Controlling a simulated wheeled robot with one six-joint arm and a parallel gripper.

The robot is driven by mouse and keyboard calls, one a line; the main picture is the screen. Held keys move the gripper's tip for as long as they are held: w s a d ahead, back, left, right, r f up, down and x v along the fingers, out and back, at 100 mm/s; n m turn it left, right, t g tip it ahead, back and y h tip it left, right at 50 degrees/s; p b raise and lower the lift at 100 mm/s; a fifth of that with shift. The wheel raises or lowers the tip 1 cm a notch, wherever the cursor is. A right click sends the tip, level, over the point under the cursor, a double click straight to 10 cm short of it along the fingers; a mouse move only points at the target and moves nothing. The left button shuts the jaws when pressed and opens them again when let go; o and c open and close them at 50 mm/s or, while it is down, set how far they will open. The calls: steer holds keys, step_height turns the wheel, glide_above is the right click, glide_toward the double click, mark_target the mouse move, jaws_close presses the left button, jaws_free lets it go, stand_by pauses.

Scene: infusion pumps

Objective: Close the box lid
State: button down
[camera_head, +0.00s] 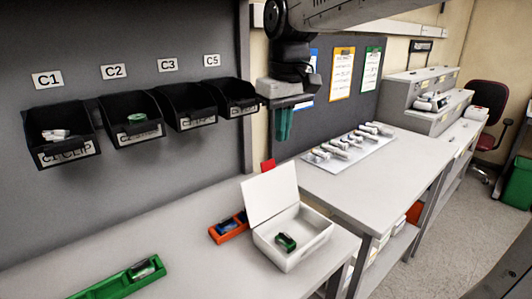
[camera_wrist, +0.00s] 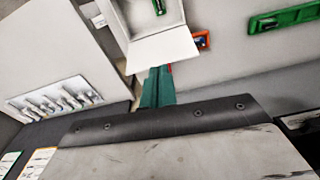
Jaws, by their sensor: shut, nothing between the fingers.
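A white box (camera_head: 290,247) stands on the grey table near its right front corner. Its lid (camera_head: 270,191) is open and stands up, leaning back, at the box's rear side. A green and dark part lies inside the box (camera_head: 286,242). In the wrist view the lid (camera_wrist: 162,49) is seen between the box (camera_wrist: 124,12) and my gripper. My gripper (camera_head: 283,124) with green fingers points down, above and behind the lid, apart from it in the head view. Its fingers are shut and empty; they also show in the wrist view (camera_wrist: 157,85), near the lid's edge.
An orange tray (camera_head: 229,227) sits just left of the box, and a green tray (camera_head: 122,280) lies at the front left. Black wall bins (camera_head: 130,120) hang at the left. A second table (camera_head: 380,185) at the right holds several white devices.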

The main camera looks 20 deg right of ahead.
steer(key=w, duration=0.7)
step_height(320, 180, down, 9)
steer(key=w+a, duration=0.1)
steer(key=shift+f+n, duration=0.2)
steer(key=shift+n, duration=0.2)
